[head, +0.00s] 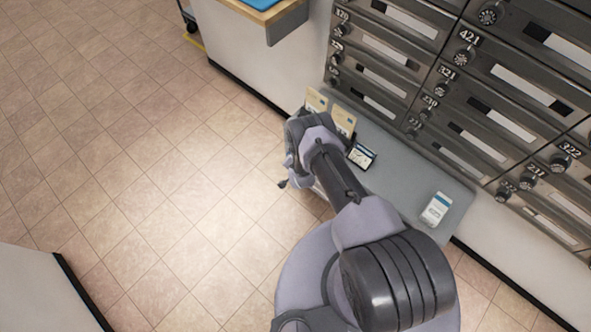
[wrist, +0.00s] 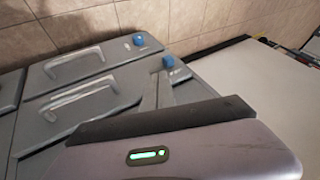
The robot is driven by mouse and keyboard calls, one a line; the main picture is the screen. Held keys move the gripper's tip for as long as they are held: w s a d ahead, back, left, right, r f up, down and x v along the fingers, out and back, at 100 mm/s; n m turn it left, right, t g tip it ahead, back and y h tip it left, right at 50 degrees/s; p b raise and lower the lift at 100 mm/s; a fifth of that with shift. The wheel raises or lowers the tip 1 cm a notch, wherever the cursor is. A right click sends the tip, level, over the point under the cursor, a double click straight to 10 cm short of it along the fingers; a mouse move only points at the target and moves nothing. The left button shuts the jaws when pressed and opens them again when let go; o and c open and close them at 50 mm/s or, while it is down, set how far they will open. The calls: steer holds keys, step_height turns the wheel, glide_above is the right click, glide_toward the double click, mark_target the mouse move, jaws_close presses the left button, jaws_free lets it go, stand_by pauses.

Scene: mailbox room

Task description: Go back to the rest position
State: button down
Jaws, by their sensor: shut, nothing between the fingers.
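My arm reaches up from the lower right of the head view and folds back near the shelf. My gripper (head: 284,183) is at its left side, with small dark fingertips over the tiled floor. It is shut and holds nothing. It is clear of the shelf and the things on it. In the wrist view a grey housing of mine with a green light fills the bottom, and the fingertips cannot be made out there.
A grey shelf (head: 400,172) under the mailboxes (head: 480,95) holds cream cards (head: 343,120), a dark-edged card (head: 362,156) and a white packet (head: 436,209). Grey units with handles (wrist: 75,62) and a white surface (wrist: 260,85) show in the wrist view. Floor (head: 130,170) at left is clear.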

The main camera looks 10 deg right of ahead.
steer(key=shift+s+r, duration=0.2)
steer(key=shift+r, duration=0.05)
steer(key=shift+w, duration=0.2)
